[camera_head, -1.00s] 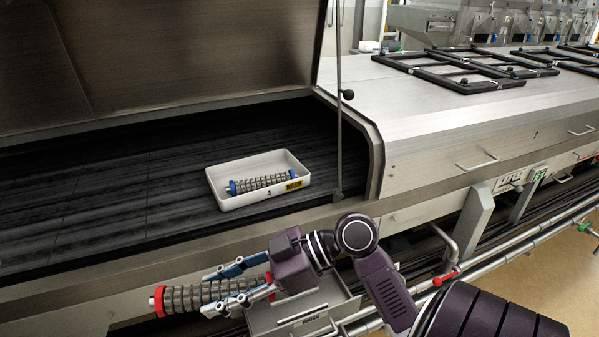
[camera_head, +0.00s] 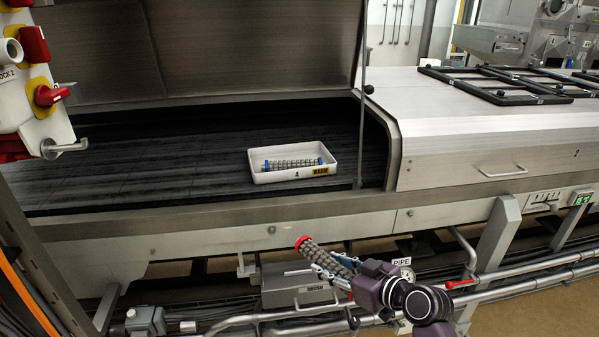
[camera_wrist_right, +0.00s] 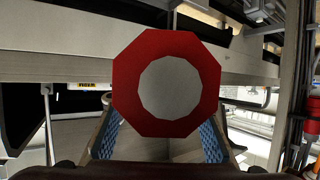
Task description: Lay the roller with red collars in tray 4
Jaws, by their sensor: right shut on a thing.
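My right gripper (camera_head: 335,268) is shut on a grey ribbed roller (camera_head: 322,256) with a red collar at its upper left end. The roller is tilted and held in front of the machine, below the level of the tray. In the right wrist view the red collar (camera_wrist_right: 124,85) faces the camera end-on, between the blue finger pads, and hides the rest of the roller. A white tray (camera_head: 290,177) marked 4 stands on the dark bed inside the open hood. A roller with blue collars (camera_head: 292,163) lies in it. My left gripper is not in view.
The raised hood (camera_head: 230,50) is above the bed, with a thin upright rod (camera_head: 361,130) right of the tray. The machine's front ledge (camera_head: 200,222) lies between my gripper and the tray. A control box with red switches (camera_head: 35,80) is at left. Dark bed left of the tray is clear.

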